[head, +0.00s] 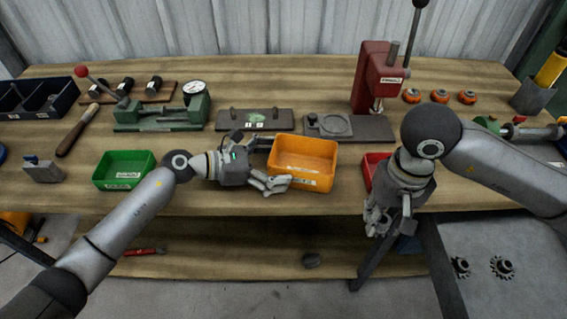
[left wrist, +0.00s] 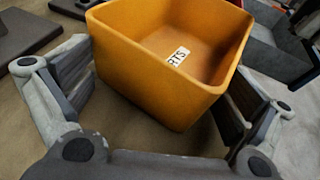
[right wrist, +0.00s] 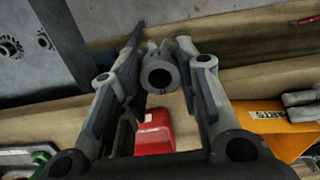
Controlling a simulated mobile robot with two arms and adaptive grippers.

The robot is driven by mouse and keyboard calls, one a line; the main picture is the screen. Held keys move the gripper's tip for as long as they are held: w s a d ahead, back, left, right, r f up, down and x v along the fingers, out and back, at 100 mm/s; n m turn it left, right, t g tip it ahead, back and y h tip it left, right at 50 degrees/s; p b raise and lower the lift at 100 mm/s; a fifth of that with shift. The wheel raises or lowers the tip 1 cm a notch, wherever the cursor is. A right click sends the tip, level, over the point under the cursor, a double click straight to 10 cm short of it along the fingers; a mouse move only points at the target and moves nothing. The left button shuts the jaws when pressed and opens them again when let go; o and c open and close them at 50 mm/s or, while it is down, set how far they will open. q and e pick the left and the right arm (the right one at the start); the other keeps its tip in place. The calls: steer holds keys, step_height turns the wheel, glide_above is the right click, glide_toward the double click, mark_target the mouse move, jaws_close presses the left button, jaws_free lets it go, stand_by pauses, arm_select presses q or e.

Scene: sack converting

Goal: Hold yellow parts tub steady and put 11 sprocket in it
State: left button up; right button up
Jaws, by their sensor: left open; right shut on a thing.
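The yellow parts tub (head: 303,163) stands on the bench, and its visible inside looks empty. My left gripper (head: 273,164) is open at the tub's left end. In the left wrist view the tub (left wrist: 150,80) sits between its spread fingers; I cannot tell whether they touch it. My right gripper (head: 386,222) is shut on a grey toothed sprocket (right wrist: 158,63), in front of the bench's front edge and right of the tub. Two dark sprockets (head: 460,267) (head: 502,267) lie on the grey surface at lower right.
A red bin (head: 370,165) stands behind my right gripper, right of the tub. A green bin (head: 125,170) is left, beside my left arm. A red press (head: 375,80), a base plate (head: 350,130) and orange-rimmed parts (head: 440,96) stand behind. A lower shelf (head: 220,262) runs below.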

arm_select(q)
steer(key=c, duration=1.7)
steer(key=shift+s, duration=0.1)
steer(key=c, duration=0.3)
steer(key=shift+a, duration=0.1)
steer(key=shift+c, duration=0.4)
